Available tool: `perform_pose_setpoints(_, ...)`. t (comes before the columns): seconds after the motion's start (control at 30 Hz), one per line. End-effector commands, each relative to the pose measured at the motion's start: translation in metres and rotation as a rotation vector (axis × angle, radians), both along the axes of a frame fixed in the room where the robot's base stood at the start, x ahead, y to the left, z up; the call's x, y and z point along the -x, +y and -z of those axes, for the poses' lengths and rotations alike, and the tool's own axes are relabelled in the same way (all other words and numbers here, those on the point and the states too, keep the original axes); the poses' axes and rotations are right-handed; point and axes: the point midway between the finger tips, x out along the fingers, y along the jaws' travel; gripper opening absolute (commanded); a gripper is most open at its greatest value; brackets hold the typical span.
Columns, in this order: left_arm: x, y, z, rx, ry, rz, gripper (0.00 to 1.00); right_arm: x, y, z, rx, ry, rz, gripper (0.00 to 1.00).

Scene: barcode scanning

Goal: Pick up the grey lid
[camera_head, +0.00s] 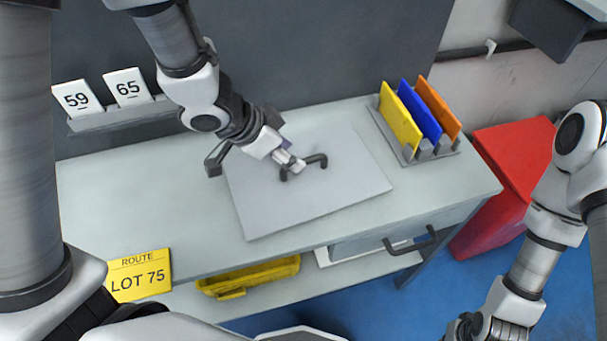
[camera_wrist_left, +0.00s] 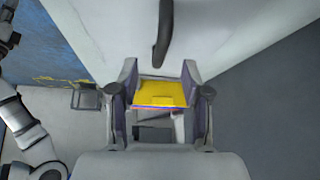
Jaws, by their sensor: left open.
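The grey lid (camera_head: 330,190) is a flat square plate lying on the workbench, with a dark bar handle (camera_head: 318,161) standing on it. The handle also shows in the left wrist view (camera_wrist_left: 164,35), ahead of the fingers. My left gripper (camera_head: 291,161) is over the lid, at the left end of the handle in the head view. Whether a finger touches the handle I cannot tell. My right arm is at the right, its gripper outside the picture.
A rack (camera_head: 432,152) with yellow, blue and orange plates stands at the bench's back right. Number cards (camera_head: 127,86) sit on a wall ledge. A yellow tray (camera_head: 250,276) is on the lower shelf. A red bin (camera_head: 510,175) stands right. The bench's left is clear.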

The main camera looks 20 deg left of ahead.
Motion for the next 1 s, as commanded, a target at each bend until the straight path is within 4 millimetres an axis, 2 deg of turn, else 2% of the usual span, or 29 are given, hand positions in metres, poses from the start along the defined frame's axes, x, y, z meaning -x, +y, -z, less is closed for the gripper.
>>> perform_pose_setpoints(0.03,-0.002,-0.003,0.009,-0.002,0.002,0.001,0.48,0.0,0.0,0.005,0.0,0.0,0.0,0.0)
perform_pose_setpoints(0.3,-0.019,-0.023,0.045,-0.001,0.002,0.003,0.48,0.0,0.0,0.017,0.0,-0.001,0.0,0.0)
perform_pose_setpoints(0.57,-0.022,-0.026,0.048,0.001,0.001,0.0,0.48,0.0,0.0,0.017,0.0,-0.001,0.0,0.0)
perform_pose_setpoints(0.67,-0.022,-0.026,0.048,0.001,0.001,0.0,0.16,0.0,0.0,0.017,0.0,-0.001,0.0,0.0)
perform_pose_setpoints(0.7,-0.022,-0.025,0.048,0.001,0.001,0.0,0.02,0.0,0.0,0.017,0.0,-0.001,0.0,0.0)
perform_pose_setpoints(1.0,-0.022,-0.025,0.048,0.002,0.0,0.0,0.0,0.0,0.0,0.017,0.0,-0.001,0.0,0.0)
